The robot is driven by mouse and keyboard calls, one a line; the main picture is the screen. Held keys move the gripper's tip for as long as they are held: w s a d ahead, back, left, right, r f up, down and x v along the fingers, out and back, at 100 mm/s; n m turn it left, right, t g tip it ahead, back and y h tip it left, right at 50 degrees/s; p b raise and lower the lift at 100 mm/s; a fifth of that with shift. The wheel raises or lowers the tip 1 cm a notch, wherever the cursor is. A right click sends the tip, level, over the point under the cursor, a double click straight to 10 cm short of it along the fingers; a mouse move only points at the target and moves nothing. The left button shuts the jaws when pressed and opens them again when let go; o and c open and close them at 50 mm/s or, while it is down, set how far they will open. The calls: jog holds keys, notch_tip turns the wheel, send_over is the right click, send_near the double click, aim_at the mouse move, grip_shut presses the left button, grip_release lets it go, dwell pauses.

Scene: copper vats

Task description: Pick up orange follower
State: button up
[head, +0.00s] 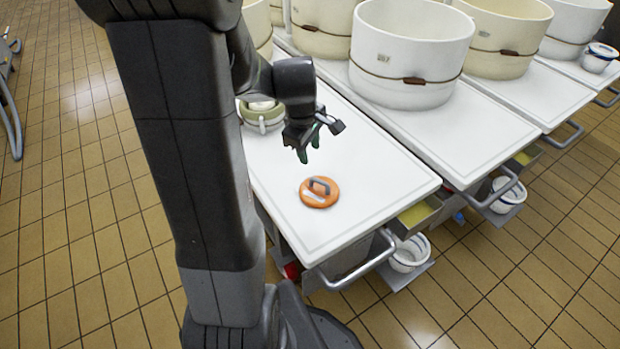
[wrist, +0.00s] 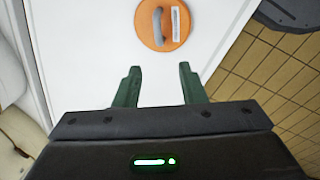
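The orange follower (head: 319,192) is a flat round orange disc with a grey handle and a pale label on top. It lies flat on the white table top (head: 340,236) near its front end. In the wrist view the follower (wrist: 163,24) shows at the top, beyond the fingertips. My gripper (head: 308,152) is above the table, a little behind and above the follower, not touching it. In the wrist view my gripper's two green fingers (wrist: 160,68) are apart with nothing between them.
A greenish bowl (head: 262,116) stands on the table behind my gripper. Large cream vats (head: 412,55) stand at the back. A metal rail (head: 360,268) sticks out from the table's front edge, with a white bowl (head: 409,254) below. The table around the follower is clear.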

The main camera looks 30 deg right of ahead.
jog(key=b, duration=0.2)
send_over(319, 180)
jog(key=a, duration=0.2)
notch_tip(319, 180, down, 8)
jog(key=shift+d+f, duration=0.1)
jog(key=shift+f, duration=0.1)
jog(key=f, duration=0.1)
jog(key=d+f+b, duration=0.1)
jog(key=f, duration=0.1)
jog(key=f+b, duration=0.1)
jog(key=f, duration=0.1)
jog(key=shift+d, duration=0.3)
grip_shut()
